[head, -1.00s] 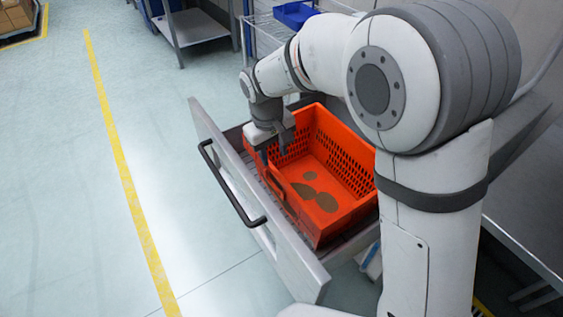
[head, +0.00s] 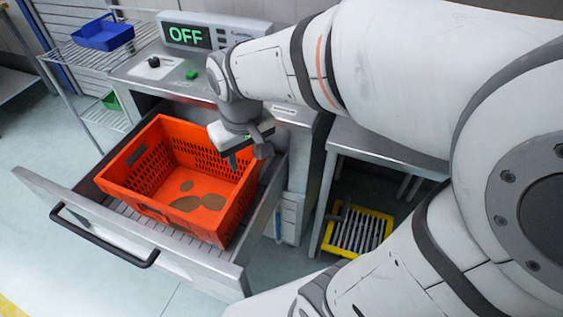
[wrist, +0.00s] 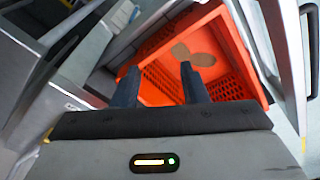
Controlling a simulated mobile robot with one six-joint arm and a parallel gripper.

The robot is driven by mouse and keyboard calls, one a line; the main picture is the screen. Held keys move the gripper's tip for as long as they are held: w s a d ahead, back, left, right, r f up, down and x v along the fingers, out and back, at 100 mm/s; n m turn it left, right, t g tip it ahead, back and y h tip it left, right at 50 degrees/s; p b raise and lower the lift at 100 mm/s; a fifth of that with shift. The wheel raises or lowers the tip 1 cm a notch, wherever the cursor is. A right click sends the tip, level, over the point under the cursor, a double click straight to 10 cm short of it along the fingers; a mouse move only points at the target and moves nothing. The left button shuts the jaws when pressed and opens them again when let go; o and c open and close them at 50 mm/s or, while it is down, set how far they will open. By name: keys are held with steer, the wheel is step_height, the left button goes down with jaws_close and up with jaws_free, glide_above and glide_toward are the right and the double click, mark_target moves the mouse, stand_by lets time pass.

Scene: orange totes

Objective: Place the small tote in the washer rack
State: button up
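An orange tote (head: 150,205) with perforated walls and brown patches on its floor sits upright on the slatted rack (head: 190,240) in the pulled-out drawer. It also shows in the wrist view (wrist: 240,88). My gripper (head: 246,157) is at the tote's right rear side, near the rim. In the wrist view its two fingers (wrist: 158,74) are spread apart, with nothing visibly clamped between them. I cannot tell whether a finger touches the tote.
The washer's display (head: 186,35) reads OFF above the drawer. The drawer front (head: 115,228) has a black handle. A blue bin (head: 103,33) is on a wire shelf at left. A yellow-framed rack (head: 357,229) is below the table at right. The floor at left is clear.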

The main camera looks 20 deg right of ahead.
steer(key=s+d+m, duration=0.2)
steer(key=s+d, duration=0.4)
steer(key=shift+s+d+f+m+t, duration=0.15)
steer(key=shift+s+f+m+t, duration=0.15)
steer(key=shift+s+m, duration=0.1)
steer(key=shift+p+v, duration=0.85)
steer(key=shift+v, duration=0.05)
